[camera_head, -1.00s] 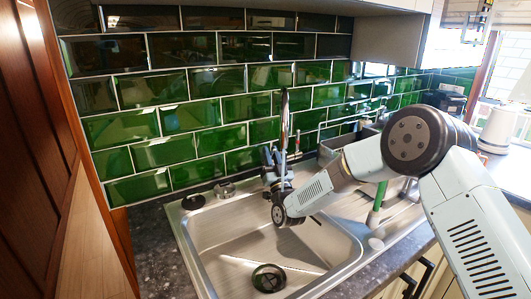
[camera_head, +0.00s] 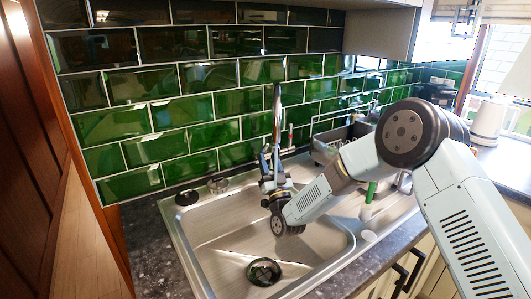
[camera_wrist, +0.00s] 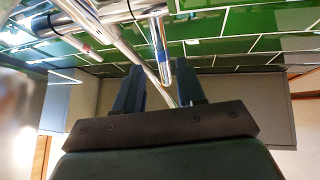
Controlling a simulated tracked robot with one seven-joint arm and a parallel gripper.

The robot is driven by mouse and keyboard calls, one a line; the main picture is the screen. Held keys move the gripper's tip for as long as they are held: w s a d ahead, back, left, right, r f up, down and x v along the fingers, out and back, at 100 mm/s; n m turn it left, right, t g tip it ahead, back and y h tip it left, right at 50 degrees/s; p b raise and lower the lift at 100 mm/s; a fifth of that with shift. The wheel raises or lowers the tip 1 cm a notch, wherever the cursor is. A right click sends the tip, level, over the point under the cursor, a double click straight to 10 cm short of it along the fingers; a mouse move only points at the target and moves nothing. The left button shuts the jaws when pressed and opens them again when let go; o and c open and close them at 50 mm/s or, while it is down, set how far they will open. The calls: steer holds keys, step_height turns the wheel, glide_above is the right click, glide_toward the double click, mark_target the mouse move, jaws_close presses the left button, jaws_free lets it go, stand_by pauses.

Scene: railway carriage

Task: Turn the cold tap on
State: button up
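The chrome tap stands behind the sink; its tall spout (camera_head: 277,115) shows in the head view. In the wrist view, a chrome handle with a blue band (camera_wrist: 158,42) points down toward the gap between my fingertips. A second chrome handle with a red mark (camera_wrist: 82,42) is to the left. My gripper (camera_wrist: 160,64) is open, with its two dark fingers apart and a chrome pipe seen behind the gap. I cannot tell whether either finger touches the blue-marked handle. In the head view, my gripper (camera_head: 268,156) is beside the tap and partly hides its base.
The steel sink (camera_head: 205,225) lies below my gripper, with a dark drain (camera_head: 264,271). A dish rack (camera_head: 330,145) and a green-handled brush (camera_head: 370,192) are to the right. The green tiled wall (camera_head: 130,125) is close behind the tap.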

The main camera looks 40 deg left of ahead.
steer(key=v, duration=0.9)
steer(key=shift+w+f, duration=0.1)
steer(key=shift+w, duration=0.05)
